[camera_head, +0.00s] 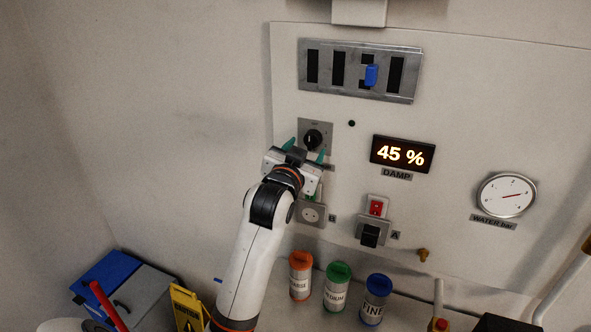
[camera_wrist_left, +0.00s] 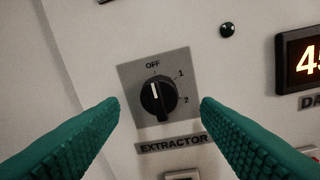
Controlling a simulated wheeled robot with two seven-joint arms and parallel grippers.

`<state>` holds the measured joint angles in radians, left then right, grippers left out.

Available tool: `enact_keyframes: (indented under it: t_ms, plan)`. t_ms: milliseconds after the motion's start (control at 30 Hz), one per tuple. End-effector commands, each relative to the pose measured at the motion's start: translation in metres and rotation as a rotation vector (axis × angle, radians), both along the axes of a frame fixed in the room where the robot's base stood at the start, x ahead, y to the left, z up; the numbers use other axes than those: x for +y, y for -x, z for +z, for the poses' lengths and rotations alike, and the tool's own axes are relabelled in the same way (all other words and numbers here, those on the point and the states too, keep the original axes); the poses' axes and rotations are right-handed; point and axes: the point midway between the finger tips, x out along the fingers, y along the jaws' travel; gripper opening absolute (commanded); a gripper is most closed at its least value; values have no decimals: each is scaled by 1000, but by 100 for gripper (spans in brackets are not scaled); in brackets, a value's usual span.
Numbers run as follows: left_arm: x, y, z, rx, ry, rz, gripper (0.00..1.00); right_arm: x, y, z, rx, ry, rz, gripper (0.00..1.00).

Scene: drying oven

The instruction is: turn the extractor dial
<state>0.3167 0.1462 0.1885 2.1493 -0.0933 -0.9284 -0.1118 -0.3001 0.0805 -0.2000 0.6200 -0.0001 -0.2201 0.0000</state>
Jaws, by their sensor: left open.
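The extractor dial (camera_head: 312,139) is a black knob on a grey square plate on the wall panel. In the left wrist view the dial (camera_wrist_left: 158,97) has a white mark pointing up near "OFF", with "1" and "2" to its right. The label below reads EXTRACTOR (camera_wrist_left: 174,143). My left gripper (camera_head: 305,151) is in front of the plate. Its green fingers are open, one on each side of the dial, with a gap on both sides. They do not appear to touch it. My right gripper is not in view.
A display (camera_head: 402,154) reading 45 % is right of the dial. A slotted metal plate with a blue handle (camera_head: 371,75) is above. A socket (camera_head: 312,214), a red switch (camera_head: 376,207) and a gauge (camera_head: 507,195) are on the panel. Lidded jars (camera_head: 336,287) stand below.

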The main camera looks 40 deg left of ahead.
Motion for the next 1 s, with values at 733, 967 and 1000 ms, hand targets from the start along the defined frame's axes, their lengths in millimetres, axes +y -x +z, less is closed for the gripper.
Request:
enact_keyframes:
  t_ms: [733, 967, 1000]
  plan:
    - [-24, 77, -1, 2, 1, 0, 58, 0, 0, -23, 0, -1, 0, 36]
    - [-24, 77, -1, 1, 1, 0, 58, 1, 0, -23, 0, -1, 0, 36]
    - [-24, 77, -1, 1, 1, 0, 58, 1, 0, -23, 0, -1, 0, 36]
